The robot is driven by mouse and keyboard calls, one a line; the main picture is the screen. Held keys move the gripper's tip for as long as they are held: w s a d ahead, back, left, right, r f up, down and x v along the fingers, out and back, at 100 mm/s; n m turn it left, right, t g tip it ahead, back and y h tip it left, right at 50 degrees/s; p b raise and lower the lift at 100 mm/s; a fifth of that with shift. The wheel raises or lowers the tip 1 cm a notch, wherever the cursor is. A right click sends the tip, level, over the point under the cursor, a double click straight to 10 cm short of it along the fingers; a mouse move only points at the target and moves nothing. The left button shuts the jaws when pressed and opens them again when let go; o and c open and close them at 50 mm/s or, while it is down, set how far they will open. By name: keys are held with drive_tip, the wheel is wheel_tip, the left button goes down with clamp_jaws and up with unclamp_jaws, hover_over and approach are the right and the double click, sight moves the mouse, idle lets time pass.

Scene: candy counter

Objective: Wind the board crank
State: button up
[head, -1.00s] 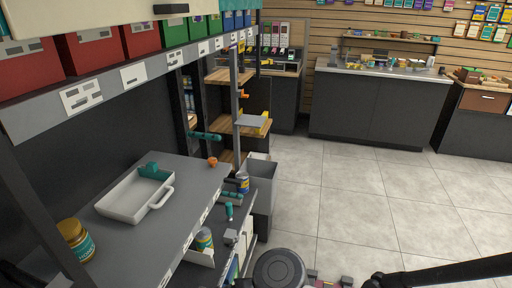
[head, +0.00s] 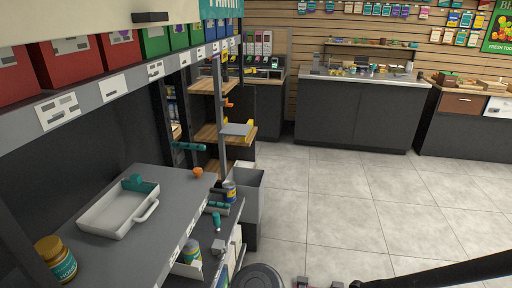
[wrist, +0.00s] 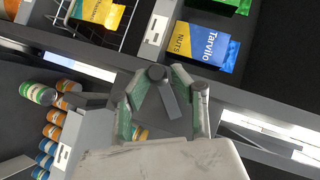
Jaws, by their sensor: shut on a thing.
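In the wrist view my gripper (wrist: 158,76) has its green-padded fingertips closed around the round dark end of a short grey lever (wrist: 171,99), which looks like the board crank. The lever slants down to the right between the fingers; what it is fixed to is hidden. The head view does not clearly show my gripper or this lever. In the head view, a separate upright post with a small orange handle (head: 229,103) and a flat grey plate (head: 236,129) stands by wooden shelves.
Packets marked Nuts (wrist: 190,44) and a yellow packet (wrist: 97,12) sit close beyond my gripper in the wrist view. In the head view, a white tray (head: 98,228) lies on the grey counter; the tiled floor (head: 350,190) is clear.

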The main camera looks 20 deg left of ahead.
drive_tip(key=shift+o, duration=0.4)
drive_tip(key=shift+s+r+p, duration=0.4)
drive_tip(key=shift+r, duration=0.4)
drive_tip(key=shift+f, duration=0.1)
drive_tip(key=shift+c, duration=0.9)
drive_tip(key=shift+s+r+p, duration=0.15)
drive_tip(key=shift+r+p, duration=0.75)
drive_tip(key=shift+r, duration=0.25)
drive_tip(key=shift+f, duration=0.1)
drive_tip(key=shift+w+r+p, duration=0.2)
drive_tip(key=shift+r+p, duration=0.2)
drive_tip(key=shift+r, duration=0.2)
drive_tip(key=shift+w+r+p, duration=0.15)
drive_tip(key=shift+r+p, duration=0.25)
drive_tip(key=shift+r, duration=0.15)
drive_tip(key=shift+f, duration=0.1)
